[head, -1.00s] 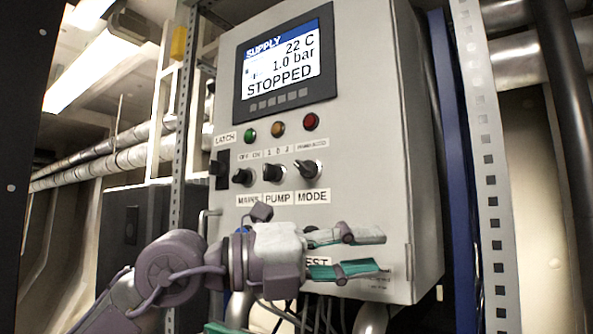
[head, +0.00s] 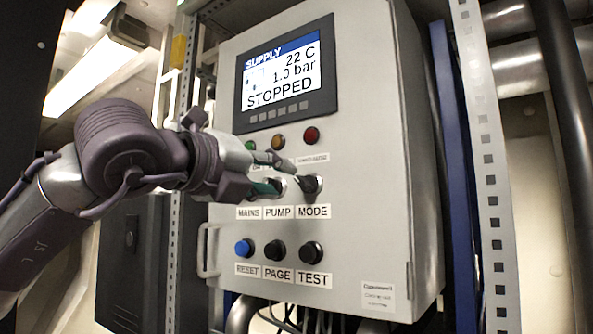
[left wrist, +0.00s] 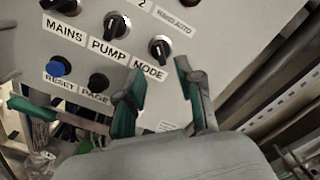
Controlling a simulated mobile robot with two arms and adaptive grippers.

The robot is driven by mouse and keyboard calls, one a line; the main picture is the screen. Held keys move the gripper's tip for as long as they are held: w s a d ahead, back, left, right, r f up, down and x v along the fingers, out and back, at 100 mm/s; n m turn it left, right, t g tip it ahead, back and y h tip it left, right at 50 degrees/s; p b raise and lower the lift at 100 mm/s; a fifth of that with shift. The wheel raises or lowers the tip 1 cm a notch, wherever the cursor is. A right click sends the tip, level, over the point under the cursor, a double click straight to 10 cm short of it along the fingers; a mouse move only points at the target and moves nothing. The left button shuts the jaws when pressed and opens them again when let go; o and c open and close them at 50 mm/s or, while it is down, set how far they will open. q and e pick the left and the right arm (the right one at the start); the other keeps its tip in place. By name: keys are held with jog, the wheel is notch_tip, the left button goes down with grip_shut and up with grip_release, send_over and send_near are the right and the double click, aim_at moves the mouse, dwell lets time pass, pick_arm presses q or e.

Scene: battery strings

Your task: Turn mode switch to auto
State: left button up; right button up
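The mode switch (head: 311,187) is a black rotary knob at the right end of the switch row, above the MODE label (head: 313,212). It also shows in the left wrist view (left wrist: 159,49). Its exact setting is hard to read. My left gripper (head: 277,174) is in front of the switch row, hiding the mains switch and part of the pump switch. In the left wrist view its green-padded fingers (left wrist: 161,76) are apart and empty. The mode switch lies beyond the gap between the fingertips; contact cannot be told. My right gripper is not identifiable in view.
The display (head: 284,76) reads 22 C, 1.0 bar, STOPPED. The pump switch (left wrist: 117,25) is beside the mode switch. Blue reset (head: 245,247), page (head: 275,250) and test (head: 311,252) buttons sit below. A handle (head: 207,250) projects at the cabinet's left edge.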

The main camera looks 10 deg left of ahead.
aim_at(300, 183)
pick_arm(q)
jog(key=p+x, duration=0.1)
jog(key=x, duration=0.3)
jog(key=shift+w+d+r+p, duration=0.15)
jog(key=shift+w+p, duration=0.15)
jog(key=shift+p, duration=0.1)
jog(key=shift+x, duration=0.75)
jog(key=shift+c, duration=0.3)
grip_shut()
